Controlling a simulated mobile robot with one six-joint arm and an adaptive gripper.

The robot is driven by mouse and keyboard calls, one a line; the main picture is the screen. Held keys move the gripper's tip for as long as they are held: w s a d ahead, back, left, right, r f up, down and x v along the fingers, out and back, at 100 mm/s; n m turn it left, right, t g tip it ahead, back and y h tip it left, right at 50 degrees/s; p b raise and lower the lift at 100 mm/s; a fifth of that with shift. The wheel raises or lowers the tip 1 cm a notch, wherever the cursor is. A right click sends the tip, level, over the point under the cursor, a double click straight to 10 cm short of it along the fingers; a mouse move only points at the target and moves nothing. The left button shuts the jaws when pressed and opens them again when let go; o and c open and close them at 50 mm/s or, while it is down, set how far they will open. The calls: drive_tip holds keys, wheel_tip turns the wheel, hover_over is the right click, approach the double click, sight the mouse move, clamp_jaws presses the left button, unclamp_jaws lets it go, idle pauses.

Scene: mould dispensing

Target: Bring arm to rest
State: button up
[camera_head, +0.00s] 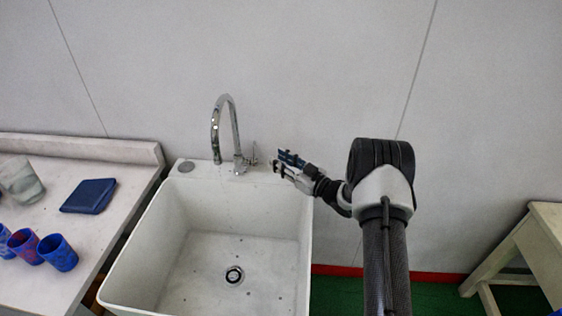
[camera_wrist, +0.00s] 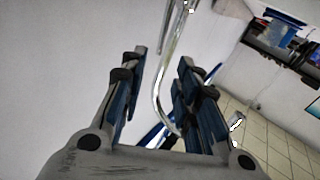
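My arm (camera_head: 384,250) rises at the right of the sink and bends left at the elbow. My gripper (camera_head: 283,161) is above the sink's back right rim, just right of the tap. In the wrist view my gripper (camera_wrist: 162,58) has its blue-padded fingers apart. The chrome tap (camera_head: 232,135) stands upright on the sink's back rim, its small lever (camera_head: 254,153) close to my fingertips. The curved spout (camera_wrist: 160,100) shows between and beyond the fingers in the wrist view. I see nothing held. Whether the gripper touches the lever cannot be told.
The white sink (camera_head: 128,275) is empty, with a drain (camera_head: 234,275) in its floor. The left counter (camera_head: 105,215) holds a clear container (camera_head: 20,183), a folded blue cloth (camera_head: 89,196) and blue patterned cups (camera_head: 57,253). A pale wooden stool (camera_head: 515,258) stands at the right. A wall is behind.

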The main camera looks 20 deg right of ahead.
idle(0.4)
wheel_tip(320, 180, up, 11)
drive_tip(key=w+d+m+h, duration=0.2)
drive_tip(key=w+h, duration=0.1)
drive_tip(key=h, duration=0.3)
drive_tip(key=s+r+m+g+h, duration=0.25)
drive_tip(key=s+r+h, duration=0.25)
drive_tip(key=s+r, duration=0.4)
drive_tip(key=s+a+f+m+g, duration=0.1)
drive_tip(key=s+a+g, duration=0.1)
drive_tip(key=s, duration=1.1)
drive_tip(key=s+a+f+m+g, duration=0.1)
drive_tip(key=s+a+g, duration=0.2)
drive_tip(key=s, duration=1)
drive_tip(key=s+a+f+m+g, duration=0.1)
drive_tip(key=s+a+g, duration=0.2)
drive_tip(key=s, duration=1.1)
drive_tip(key=shift+a+f, duration=0.15)
drive_tip(key=shift+a, duration=0.25)
drive_tip(key=shift+g, duration=0.25)
